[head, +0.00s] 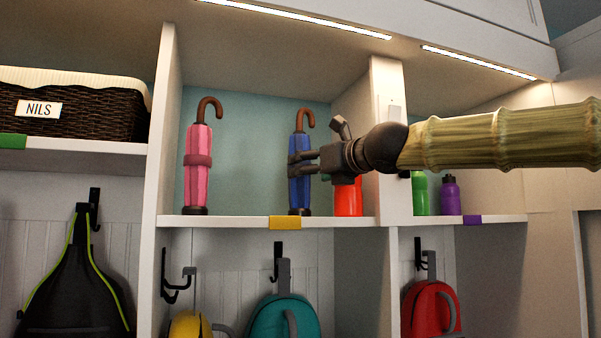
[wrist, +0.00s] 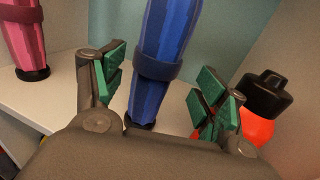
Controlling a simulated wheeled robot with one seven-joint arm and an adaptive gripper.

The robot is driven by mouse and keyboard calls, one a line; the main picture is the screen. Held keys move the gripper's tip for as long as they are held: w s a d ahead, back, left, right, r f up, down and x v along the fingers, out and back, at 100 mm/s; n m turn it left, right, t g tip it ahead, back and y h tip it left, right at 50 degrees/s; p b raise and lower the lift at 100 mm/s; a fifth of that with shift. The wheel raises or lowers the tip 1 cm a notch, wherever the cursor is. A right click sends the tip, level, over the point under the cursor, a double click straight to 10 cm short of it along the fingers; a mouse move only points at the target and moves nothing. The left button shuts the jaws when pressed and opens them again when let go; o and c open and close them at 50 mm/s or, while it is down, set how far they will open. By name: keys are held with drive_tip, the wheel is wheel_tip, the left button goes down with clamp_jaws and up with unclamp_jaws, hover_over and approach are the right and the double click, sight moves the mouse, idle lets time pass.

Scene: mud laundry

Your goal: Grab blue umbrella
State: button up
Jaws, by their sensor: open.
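The blue umbrella (head: 300,185) is furled and stands upright on the middle shelf, with a brown hooked handle on top. My gripper (head: 302,164) reaches in from the right at about mid-height of the umbrella. In the wrist view the blue umbrella (wrist: 162,55) stands between the two spread fingers with green pads, and my gripper (wrist: 160,97) is open. Gaps show between the pads and the umbrella on both sides, so it is not clamped. The umbrella's base is partly hidden by the gripper body in the wrist view.
A pink umbrella (head: 198,170) stands left on the same shelf (head: 235,222). A red-orange bottle (head: 348,198) stands close on the right, behind my gripper. Bags hang below.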

drive_tip(key=x, duration=0.5)
drive_tip(key=shift+s+a+f+p, duration=0.15)
drive_tip(key=shift+a+p, duration=0.1)
drive_tip(key=shift+p, duration=0.05)
drive_tip(key=shift+s+d, duration=0.15)
drive_tip(key=shift+d, duration=0.05)
drive_tip(key=shift+c, duration=0.5)
drive_tip(key=shift+a, duration=0.15)
drive_tip(key=c, duration=1)
drive_tip(key=shift+c, duration=1.1)
